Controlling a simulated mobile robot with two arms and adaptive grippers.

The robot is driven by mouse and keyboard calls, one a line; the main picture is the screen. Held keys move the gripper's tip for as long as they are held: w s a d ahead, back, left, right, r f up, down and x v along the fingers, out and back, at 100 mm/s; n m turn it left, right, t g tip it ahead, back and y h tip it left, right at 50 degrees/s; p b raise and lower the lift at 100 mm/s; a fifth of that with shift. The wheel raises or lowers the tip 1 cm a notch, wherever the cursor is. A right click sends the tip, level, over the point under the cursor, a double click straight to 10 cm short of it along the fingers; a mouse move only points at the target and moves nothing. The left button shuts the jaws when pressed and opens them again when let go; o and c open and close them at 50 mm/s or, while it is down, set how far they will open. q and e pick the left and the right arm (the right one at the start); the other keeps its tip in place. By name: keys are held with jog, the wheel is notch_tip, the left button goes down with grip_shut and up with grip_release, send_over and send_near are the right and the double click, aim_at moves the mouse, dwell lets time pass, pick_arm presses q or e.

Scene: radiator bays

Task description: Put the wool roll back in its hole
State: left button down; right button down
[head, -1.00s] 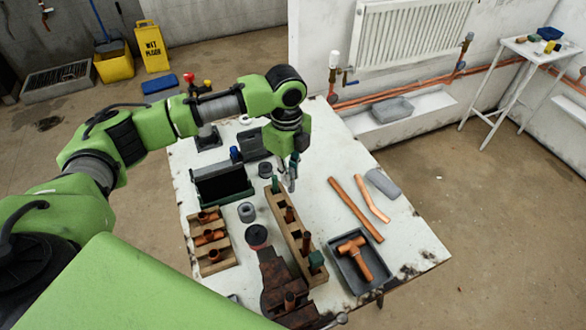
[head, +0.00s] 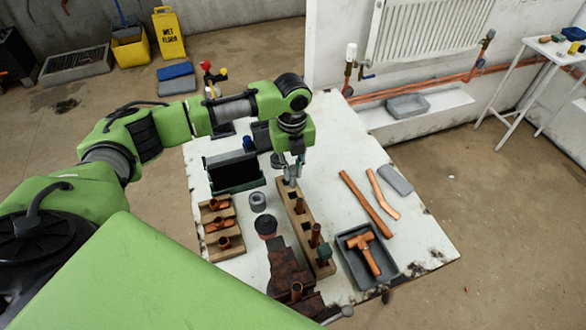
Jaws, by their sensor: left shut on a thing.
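The long wooden rack (head: 307,225) with a row of holes stands on the white table. My left gripper (head: 291,176) points down over the far end of the rack. It is shut on a small greyish piece, the wool roll (head: 292,183), which the fingers largely cover. The roll's lower end is close to the rack's far holes; I cannot tell whether it is inside one. My right gripper is not in view.
Left of the rack are a grey ring (head: 258,202), a dark open box (head: 234,172) and a wooden holder with copper fittings (head: 222,228). Right are copper pipes (head: 366,204) and a grey tray (head: 366,255). A vise-like brown tool (head: 288,270) is in front.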

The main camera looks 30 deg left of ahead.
aim_at(293, 181)
pick_arm(q)
jog(key=shift+f+b, duration=1.3)
jog(key=shift+f, duration=0.25)
jog(key=shift+r, duration=0.1)
jog(key=shift+p, duration=0.3)
jog(key=shift+f, duration=0.35)
jog(key=shift+f, duration=0.1)
jog(key=shift+f, duration=0.45)
jog(key=shift+f, duration=0.15)
